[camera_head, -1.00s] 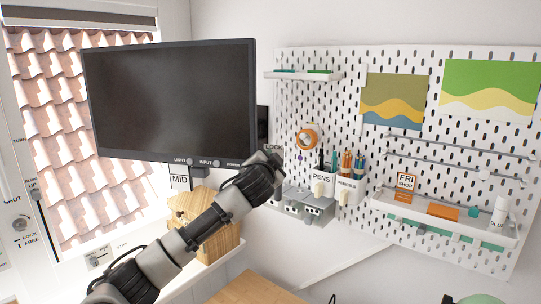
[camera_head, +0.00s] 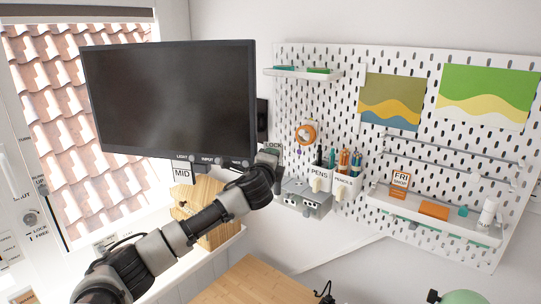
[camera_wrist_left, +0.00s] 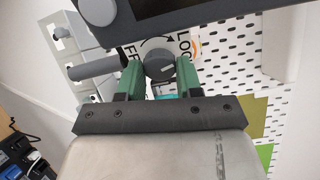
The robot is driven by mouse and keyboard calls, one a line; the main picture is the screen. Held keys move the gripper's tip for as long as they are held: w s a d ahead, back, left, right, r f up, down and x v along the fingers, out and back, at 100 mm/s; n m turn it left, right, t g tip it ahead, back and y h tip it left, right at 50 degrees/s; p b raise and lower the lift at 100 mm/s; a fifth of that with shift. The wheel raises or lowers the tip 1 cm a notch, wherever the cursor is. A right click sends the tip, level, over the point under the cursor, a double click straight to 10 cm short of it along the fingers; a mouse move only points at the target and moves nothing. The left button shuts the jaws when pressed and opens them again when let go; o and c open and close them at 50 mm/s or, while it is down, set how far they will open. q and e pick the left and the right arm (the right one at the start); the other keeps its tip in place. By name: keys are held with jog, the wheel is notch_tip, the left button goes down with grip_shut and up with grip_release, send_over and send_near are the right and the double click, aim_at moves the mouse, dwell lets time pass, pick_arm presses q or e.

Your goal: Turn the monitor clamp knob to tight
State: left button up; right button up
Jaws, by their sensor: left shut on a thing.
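The clamp knob (camera_wrist_left: 158,62) is a round grey knob on a plate marked FREE on its left and LOCK on its right in the left wrist view, with a curved arrow above it. My left gripper (camera_wrist_left: 159,80) has its two green fingers shut on the knob, one on each side. In the head view my left gripper (camera_head: 268,156) reaches the monitor's lower right corner, and my wrist hides the knob. The LOCK label (camera_head: 272,146) shows just above it. The dark monitor (camera_head: 170,100) hangs above my arm. My right gripper is not in view.
A wooden box (camera_head: 207,200) stands behind my forearm below the monitor. The pegboard (camera_head: 350,140) fills the right side. A wooden desk top (camera_head: 255,283) is below.

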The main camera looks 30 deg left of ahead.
pick_arm(q)
jog(key=shift+f+m, duration=0.1)
jog(key=shift+m, duration=1.1)
jog(key=o, duration=0.7)
jog(key=shift+c, duration=0.2)
jog(key=b+v, duration=0.4)
jog(key=v, duration=0.6)
jog(key=shift+s+d, duration=0.15)
jog(key=shift+s, duration=0.25)
